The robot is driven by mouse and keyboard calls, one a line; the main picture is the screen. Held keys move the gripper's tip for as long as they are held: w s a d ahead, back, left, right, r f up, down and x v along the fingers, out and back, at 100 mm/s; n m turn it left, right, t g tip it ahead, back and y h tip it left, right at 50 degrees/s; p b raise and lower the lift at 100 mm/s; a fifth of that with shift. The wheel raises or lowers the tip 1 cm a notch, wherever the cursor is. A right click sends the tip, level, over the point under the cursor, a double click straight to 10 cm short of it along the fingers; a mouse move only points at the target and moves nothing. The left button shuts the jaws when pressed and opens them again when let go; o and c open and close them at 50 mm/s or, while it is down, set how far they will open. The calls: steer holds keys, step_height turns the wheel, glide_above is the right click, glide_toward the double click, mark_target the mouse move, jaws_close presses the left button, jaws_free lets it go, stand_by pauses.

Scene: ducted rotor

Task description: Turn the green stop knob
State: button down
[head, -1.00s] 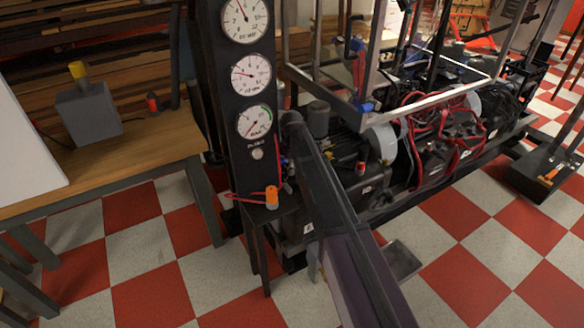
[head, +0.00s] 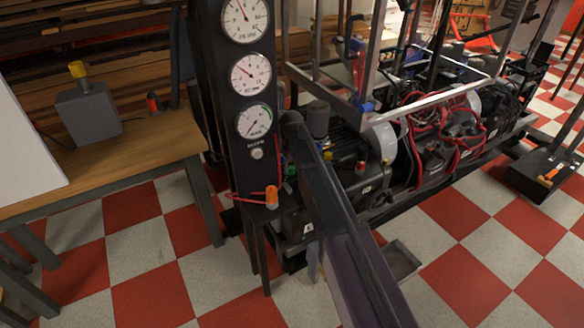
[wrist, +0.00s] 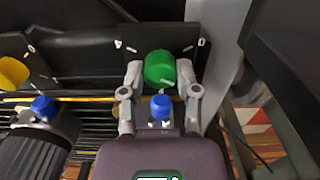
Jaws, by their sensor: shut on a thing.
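The green stop knob (wrist: 160,67) is a round cap in the upper middle of the wrist view. My gripper (wrist: 161,74) has one finger on each side of it and is shut on it. A dark panel with short white marks lies behind the knob. In the head view, a small green piece (head: 291,171) shows just left of my arm. It may be the same knob, but I cannot tell. My arm hides my gripper in the head view.
A blue knob (wrist: 160,106) sits between my fingers, nearer the palm. Another blue knob (wrist: 44,107) and a yellow knob (wrist: 13,72) are on the left. A gauge column (head: 257,170) stands left of my arm, beside a wooden bench (head: 130,155). An engine rig (head: 440,140) fills the right.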

steer(key=m, duration=0.4)
steer(key=shift+m, duration=0.3)
steer(key=m, duration=0.3)
steer(key=shift+m, duration=0.3)
steer(key=shift+c, duration=1.7)
jaws_free()
steer(key=shift+n, duration=0.4)
